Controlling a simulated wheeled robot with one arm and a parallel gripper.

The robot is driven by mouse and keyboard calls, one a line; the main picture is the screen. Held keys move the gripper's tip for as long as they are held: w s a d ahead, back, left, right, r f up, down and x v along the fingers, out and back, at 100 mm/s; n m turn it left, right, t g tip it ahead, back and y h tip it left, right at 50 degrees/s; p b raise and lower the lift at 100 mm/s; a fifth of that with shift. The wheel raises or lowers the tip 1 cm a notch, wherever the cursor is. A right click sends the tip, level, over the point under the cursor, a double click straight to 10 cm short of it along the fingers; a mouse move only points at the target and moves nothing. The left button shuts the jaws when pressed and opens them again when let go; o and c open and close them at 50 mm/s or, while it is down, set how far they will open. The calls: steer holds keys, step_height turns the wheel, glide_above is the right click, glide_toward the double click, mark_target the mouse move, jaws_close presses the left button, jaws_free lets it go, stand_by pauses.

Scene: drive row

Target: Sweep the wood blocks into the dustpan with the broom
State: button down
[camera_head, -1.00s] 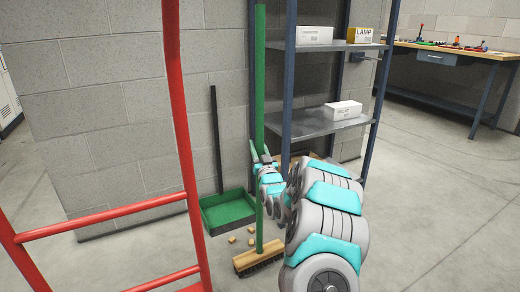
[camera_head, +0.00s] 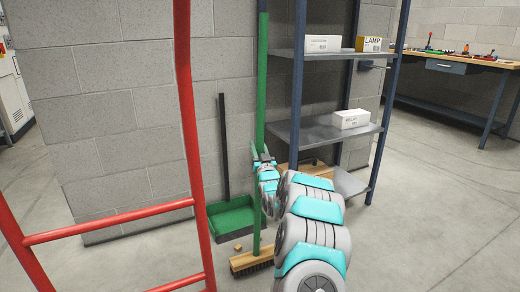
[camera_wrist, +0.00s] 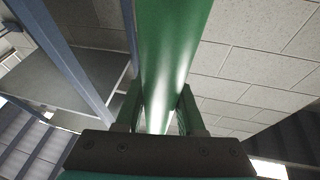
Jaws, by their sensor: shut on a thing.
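My gripper (camera_head: 263,160) is shut on the green handle of the broom (camera_head: 261,75). The handle also fills the middle of the wrist view (camera_wrist: 168,50), between the two fingers. The broom stands upright, its wooden head (camera_head: 250,262) with dark bristles low at the floor. The green dustpan (camera_head: 232,221) with a tall black handle lies against the block wall, just behind the broom head. One small wood block (camera_head: 238,247) shows on the floor between broom head and dustpan. Other blocks are not visible; the broom head or arm may hide them.
A red ladder-like frame (camera_head: 187,120) stands close at the left front. A blue-grey shelf rack (camera_head: 330,130) with boxes stands right of the broom. A workbench (camera_head: 470,65) is at the far right. The floor at right is clear.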

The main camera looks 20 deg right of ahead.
steer(key=w, duration=0.6)
steer(key=shift+w+r, duration=0.15)
stand_by(0.4)
steer(key=shift+a, duration=0.1)
steer(key=shift+r, duration=0.15)
stand_by(0.4)
steer(key=shift+s+r, duration=1.5)
steer(key=shift+r, duration=1.35)
steer(key=s+r+b, duration=0.3)
steer(key=s+b, duration=0.3)
steer(key=s, duration=1.2)
steer(key=shift+d, duration=0.35)
